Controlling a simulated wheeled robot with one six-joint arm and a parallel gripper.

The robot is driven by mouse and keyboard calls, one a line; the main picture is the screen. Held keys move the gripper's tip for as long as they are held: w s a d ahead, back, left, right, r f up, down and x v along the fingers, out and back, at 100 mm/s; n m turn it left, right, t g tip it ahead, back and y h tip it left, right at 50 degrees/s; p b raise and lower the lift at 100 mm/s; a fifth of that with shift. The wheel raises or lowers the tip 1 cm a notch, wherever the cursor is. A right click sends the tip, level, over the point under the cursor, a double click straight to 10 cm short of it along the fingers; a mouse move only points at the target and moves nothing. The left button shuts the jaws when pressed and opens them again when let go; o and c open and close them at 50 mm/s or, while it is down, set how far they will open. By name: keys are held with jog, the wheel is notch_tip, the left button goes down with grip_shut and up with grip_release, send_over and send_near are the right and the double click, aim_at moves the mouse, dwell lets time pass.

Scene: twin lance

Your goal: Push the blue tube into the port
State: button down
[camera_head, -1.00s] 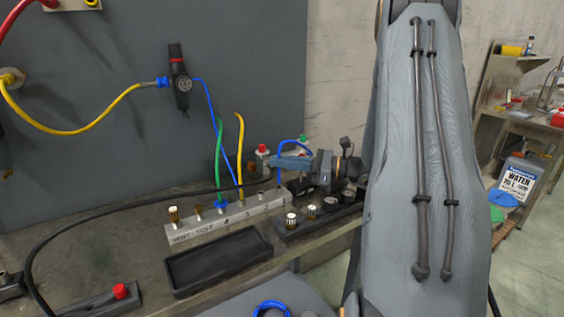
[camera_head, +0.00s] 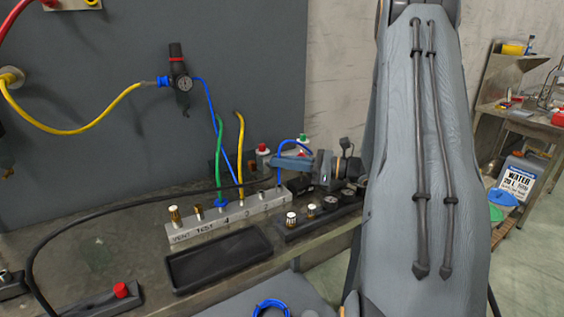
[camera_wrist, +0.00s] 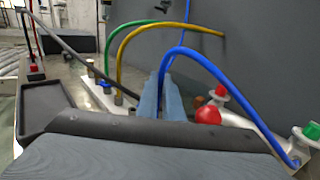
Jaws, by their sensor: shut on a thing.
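The blue tube (camera_head: 293,141) arcs over my gripper at the right end of the grey port block (camera_head: 190,235). It also arcs large in the wrist view (camera_wrist: 215,62), with its far end low at the right. My gripper (camera_head: 276,166) is shut on the tube, its blue-grey fingers either side of it in the wrist view (camera_wrist: 163,84). Below the fingers, a short length of tube runs down toward the port block near its right end. The tube's tip and the port there are too small or hidden to tell whether it is seated.
A green tube (camera_head: 219,160) and a yellow tube (camera_head: 241,145) rise from the block left of my gripper. A black hose (camera_head: 110,206) crosses behind the block. A black tray (camera_head: 218,262) and a dark strip with knobs (camera_head: 320,222) lie in front. A red-knobbed valve (camera_wrist: 208,114) stands close right of my fingers.

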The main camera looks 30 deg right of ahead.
jog(key=shift+f+b, duration=0.6)
jog(key=shift+f, duration=0.75)
jog(key=c, duration=1.8)
grip_release()
jog(key=shift+c, duration=0.2)
jog(key=b+v, duration=0.1)
jog(key=v, duration=0.7)
jog(key=shift+b, duration=0.35)
jog(key=shift+a, duration=0.1)
